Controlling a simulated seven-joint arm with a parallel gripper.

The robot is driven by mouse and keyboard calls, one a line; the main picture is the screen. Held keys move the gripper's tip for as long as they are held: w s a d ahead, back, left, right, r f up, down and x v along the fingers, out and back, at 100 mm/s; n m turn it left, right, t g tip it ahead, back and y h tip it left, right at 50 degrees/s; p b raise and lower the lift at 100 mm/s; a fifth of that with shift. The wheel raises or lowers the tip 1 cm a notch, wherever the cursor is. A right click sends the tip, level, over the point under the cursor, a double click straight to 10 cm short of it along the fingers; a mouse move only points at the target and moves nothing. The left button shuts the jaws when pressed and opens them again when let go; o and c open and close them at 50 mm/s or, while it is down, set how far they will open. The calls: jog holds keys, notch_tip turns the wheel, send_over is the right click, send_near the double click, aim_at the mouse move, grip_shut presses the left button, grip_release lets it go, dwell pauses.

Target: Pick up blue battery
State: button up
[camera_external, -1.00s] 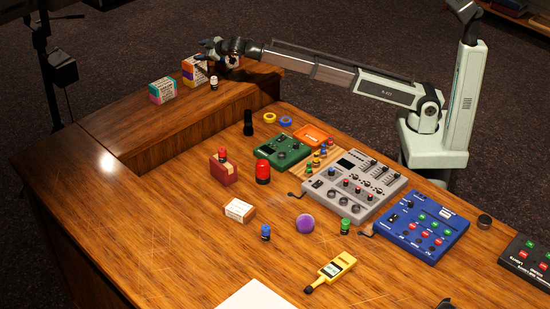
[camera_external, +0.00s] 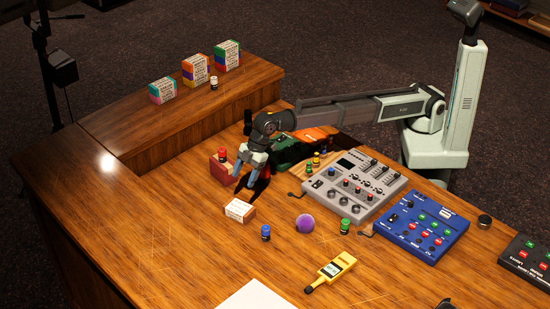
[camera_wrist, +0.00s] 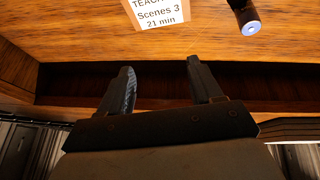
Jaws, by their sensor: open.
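The blue battery (camera_external: 265,232) stands upright on the desk in the external view, to the right of and nearer than a white labelled box. In the wrist view, a small dark cylinder with a pale blue end (camera_wrist: 250,26) shows at the top right and looks like this battery. My gripper (camera_external: 243,182) is above the desk, behind the white box and away from the battery. Its two fingers also show in the wrist view (camera_wrist: 162,68), spread apart with nothing between them. My gripper partly hides a red object behind it.
The white box (camera_external: 239,211) stands close by; its label shows in the wrist view (camera_wrist: 158,12). A red box (camera_external: 221,171) is left of my gripper. A purple ball (camera_external: 305,223), a green battery (camera_external: 345,226) and a yellow meter (camera_external: 331,270) lie to the right. The front-left desk is clear.

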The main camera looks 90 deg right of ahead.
aim_at(266, 228)
jog(key=s+a+f+n+g, duration=0.2)
jog(key=s+a, duration=0.7)
jog(key=shift+y, duration=0.4)
jog(key=x, duration=0.8)
jog(key=shift+s+a+f, duration=0.1)
jog(key=shift+a+f, duration=0.1)
jog(key=shift+a, duration=0.05)
jog(key=shift+s+x, duration=0.1)
jog(key=shift+x, duration=1.2)
jog(key=shift+s+x, duration=0.15)
jog(key=shift+x, duration=1.15)
jog(key=shift+a, duration=0.1)
jog(key=shift+c, duration=0.4)
jog(key=c, duration=1.1)
